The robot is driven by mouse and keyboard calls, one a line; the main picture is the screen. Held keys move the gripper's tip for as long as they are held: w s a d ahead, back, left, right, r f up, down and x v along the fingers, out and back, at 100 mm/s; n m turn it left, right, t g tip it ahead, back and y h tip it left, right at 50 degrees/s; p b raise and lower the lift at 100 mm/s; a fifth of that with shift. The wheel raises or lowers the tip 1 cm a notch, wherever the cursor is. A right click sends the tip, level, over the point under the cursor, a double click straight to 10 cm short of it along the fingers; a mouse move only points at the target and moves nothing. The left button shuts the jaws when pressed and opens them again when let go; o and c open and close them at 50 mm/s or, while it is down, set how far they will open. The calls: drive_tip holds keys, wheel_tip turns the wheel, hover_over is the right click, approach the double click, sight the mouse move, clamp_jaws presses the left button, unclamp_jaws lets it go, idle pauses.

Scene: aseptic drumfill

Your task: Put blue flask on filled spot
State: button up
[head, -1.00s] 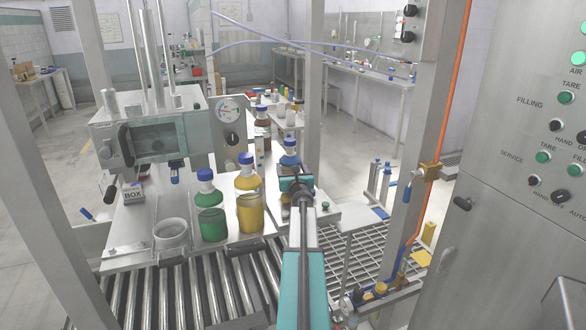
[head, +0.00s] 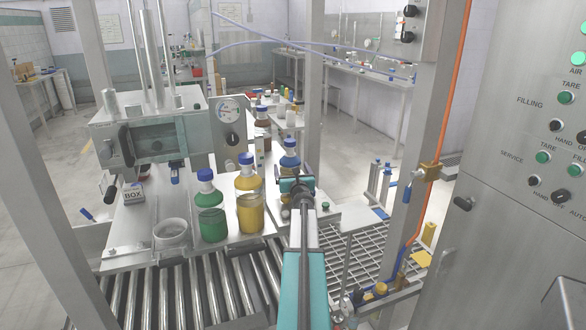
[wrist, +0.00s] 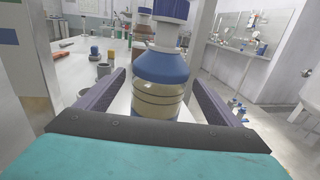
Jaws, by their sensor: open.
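The blue flask (head: 289,157) has a blue cap and blue shoulder. It stands upright at the right end of the metal work surface (head: 130,222), its lower part hidden behind my arm. In the wrist view the flask (wrist: 160,83) sits between the two fingers of my gripper (wrist: 155,95), which are open around it, with a visible gap on the left side. In the head view my gripper (head: 296,180) is in front of the flask. I cannot make out a marked filled spot.
A yellow flask (head: 250,208) and a green flask (head: 211,218) stand left of my arm, near the front edge. The filling machine (head: 155,135) stands behind. A roller conveyor (head: 185,290) runs in front.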

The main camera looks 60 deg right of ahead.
drive_tip(key=shift+b+v, duration=0.65)
drive_tip(key=shift+v, duration=4.85)
drive_tip(key=shift+s, duration=0.1)
